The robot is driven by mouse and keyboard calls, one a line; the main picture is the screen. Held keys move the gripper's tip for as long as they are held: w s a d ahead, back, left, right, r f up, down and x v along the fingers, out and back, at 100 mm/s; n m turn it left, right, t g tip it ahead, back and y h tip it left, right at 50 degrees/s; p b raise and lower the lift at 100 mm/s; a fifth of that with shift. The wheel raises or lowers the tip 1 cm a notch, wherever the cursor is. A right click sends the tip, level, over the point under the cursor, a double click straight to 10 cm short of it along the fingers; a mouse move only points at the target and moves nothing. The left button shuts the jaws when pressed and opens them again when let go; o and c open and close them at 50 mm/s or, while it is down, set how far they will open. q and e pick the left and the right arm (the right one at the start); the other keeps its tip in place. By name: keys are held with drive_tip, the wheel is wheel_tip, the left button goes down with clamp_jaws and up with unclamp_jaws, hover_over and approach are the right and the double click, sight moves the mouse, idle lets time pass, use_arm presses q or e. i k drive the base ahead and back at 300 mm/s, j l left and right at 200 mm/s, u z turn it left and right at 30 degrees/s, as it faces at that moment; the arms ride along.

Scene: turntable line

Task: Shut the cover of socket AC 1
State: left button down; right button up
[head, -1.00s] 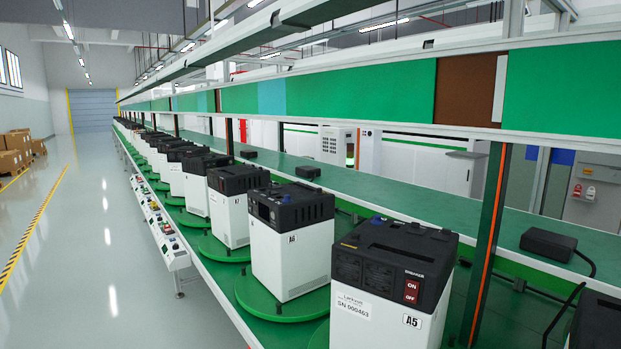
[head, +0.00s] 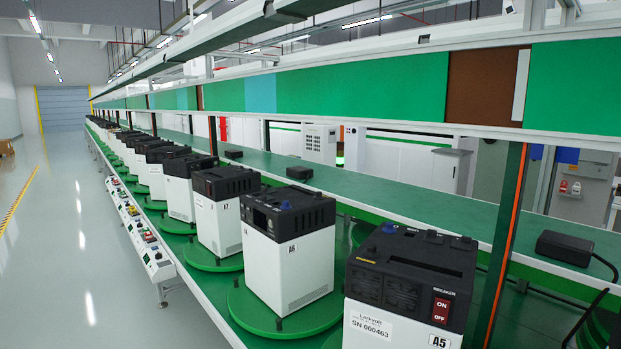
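A black-and-white unit marked A5 (head: 398,290) stands at the front right of the line in the head view. It has a red ON/OFF breaker (head: 441,311), a label reading SN 000463, and a blue knob on top. The unit behind it, marked A6 (head: 288,255), sits on a green turntable (head: 243,312). No socket marked AC 1 and no open cover can be made out; the units' other sides are hidden. Neither of my grippers is in view.
Several similar units (head: 218,212) recede along the green line. A black box with a cable (head: 565,250) lies on the green bench at right. An orange-striped post (head: 508,240) stands behind unit A5. The grey floor (head: 75,270) at left is open.

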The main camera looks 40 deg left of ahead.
sight(268, 191)
drive_tip(key=j+z, duration=0.3)
drive_tip(key=j, duration=0.25)
drive_tip(key=j+z, duration=0.25)
drive_tip(key=j, duration=0.25)
drive_tip(key=j+z, duration=0.1)
drive_tip(key=j, duration=0.25)
drive_tip(key=k+j+z, duration=0.1)
drive_tip(key=j, duration=0.25)
drive_tip(key=k+j+z, duration=0.1)
drive_tip(key=j, duration=0.3)
drive_tip(key=k+j, duration=0.1)
drive_tip(key=j, duration=0.6)
drive_tip(key=k+j+z, duration=0.1)
drive_tip(key=j, duration=0.3)
